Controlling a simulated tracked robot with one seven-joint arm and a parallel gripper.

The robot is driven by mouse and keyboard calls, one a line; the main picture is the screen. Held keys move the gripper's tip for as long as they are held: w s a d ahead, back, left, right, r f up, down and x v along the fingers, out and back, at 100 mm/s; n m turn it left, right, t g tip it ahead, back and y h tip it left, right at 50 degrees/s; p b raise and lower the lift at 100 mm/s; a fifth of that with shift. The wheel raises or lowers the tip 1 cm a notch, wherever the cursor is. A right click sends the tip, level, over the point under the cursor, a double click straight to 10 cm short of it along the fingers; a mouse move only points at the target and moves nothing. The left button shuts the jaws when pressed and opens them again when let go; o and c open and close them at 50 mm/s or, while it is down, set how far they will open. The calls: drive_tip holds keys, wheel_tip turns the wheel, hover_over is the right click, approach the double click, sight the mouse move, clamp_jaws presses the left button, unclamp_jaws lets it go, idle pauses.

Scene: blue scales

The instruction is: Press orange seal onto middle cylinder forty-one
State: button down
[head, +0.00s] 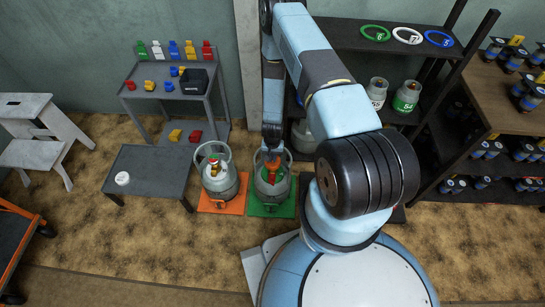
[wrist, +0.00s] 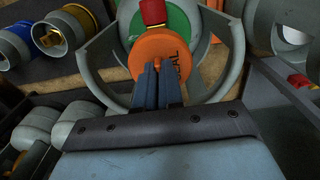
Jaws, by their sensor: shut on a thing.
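My gripper (head: 272,150) points down over the grey cylinder (head: 270,187) on the green scale (head: 258,210), between its collar walls. In the wrist view my gripper (wrist: 158,72) is shut on the orange seal (wrist: 150,50), a round disc with partly readable dark lettering. The seal lies in front of a green round part (wrist: 178,22) and a red piece (wrist: 152,12), inside the grey collar (wrist: 98,62). I cannot tell whether the seal touches the cylinder. No number is readable on this cylinder.
Another grey cylinder (head: 218,181) stands left on an orange scale (head: 233,207). A low grey table (head: 150,165) holds a white round item (head: 122,178). Dark shelves with cylinders and rings stand behind on the right. My arm hides the floor right of the green scale.

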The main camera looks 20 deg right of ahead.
drive_tip(key=shift+f, duration=0.55)
drive_tip(key=c, duration=1.2)
unclamp_jaws()
drive_tip(key=shift+r, duration=0.1)
wheel_tip(320, 180, up, 14)
drive_tip(key=shift+f, duration=0.2)
